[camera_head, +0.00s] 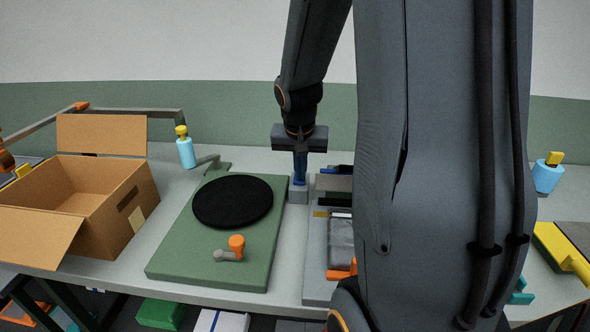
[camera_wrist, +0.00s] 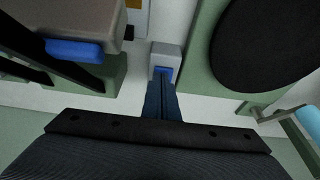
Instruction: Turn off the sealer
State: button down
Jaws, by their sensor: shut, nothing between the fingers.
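The sealer (camera_head: 316,270) is a long grey machine with a dark arm, mostly hidden behind my arm in the head view. Its end shows at the upper left of the wrist view (camera_wrist: 85,22) with a blue bar. A small grey switch box (camera_head: 299,196) with a blue rocker stands left of its far end; the box also shows in the wrist view (camera_wrist: 166,53), the blue rocker (camera_wrist: 163,70) at its near edge. My gripper (camera_head: 300,182) is shut and empty, pointing down over the box. Its fingertips (camera_wrist: 162,82) are at the rocker; I cannot tell whether they touch.
A green board (camera_head: 175,262) with a black disc (camera_head: 232,201) and an orange-knobbed lever (camera_head: 236,243) lies left of the box. An open carton (camera_head: 130,215) stands further left. A blue bottle (camera_head: 186,153) stands behind. A yellow object (camera_head: 560,250) lies far right.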

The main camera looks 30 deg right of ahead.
jog(key=shift+w+r, duration=0.1)
jog(key=shift+w+d+r, duration=0.2)
jog(key=shift+w+d, duration=0.2)
jog(key=shift+w, duration=0.15)
jog(key=shift+p, duration=0.3)
jog(key=shift+r+p, duration=0.35)
jog(key=shift+r, duration=0.15)
jog(key=p+v, duration=0.2)
jog(key=v, duration=0.1)
jog(key=shift+r+p, duration=0.35)
jog(key=s+a+r+b, duration=0.2)
jog(key=s+a+r, duration=0.1)
jog(key=r, duration=0.4)
jog(key=shift+s+a+r+b, duration=0.2)
jog(key=shift+s+a+b, duration=0.15)
jog(key=shift+s, duration=0.45)
